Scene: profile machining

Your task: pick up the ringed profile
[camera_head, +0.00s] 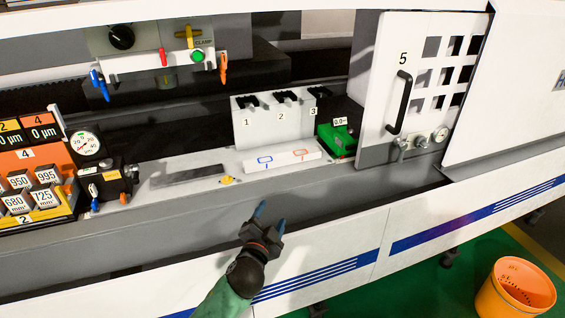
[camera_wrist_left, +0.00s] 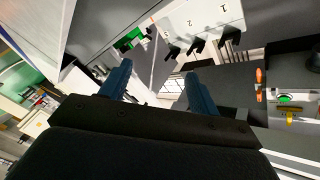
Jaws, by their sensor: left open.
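I cannot make out a profile with a ring in either view. A flat dark grey strip (camera_head: 188,175) shows on the light bench top (camera_head: 150,193), but I cannot tell whether it is a part or a recess. My left gripper (camera_head: 271,217) is open and empty in front of the machine, below and in front of the white block (camera_head: 268,162) with blue and orange outlines. Its two blue fingers are spread apart in the left wrist view (camera_wrist_left: 158,78), with nothing between them. My right gripper is in neither view.
A white holder (camera_head: 262,123) numbered 1 to 3 with black clips stands behind the block, beside a green gauge (camera_head: 337,138). A dial and labelled orange panel (camera_head: 28,160) are at left. A door (camera_head: 402,80) marked 5 and an orange bucket (camera_head: 515,290) are at right.

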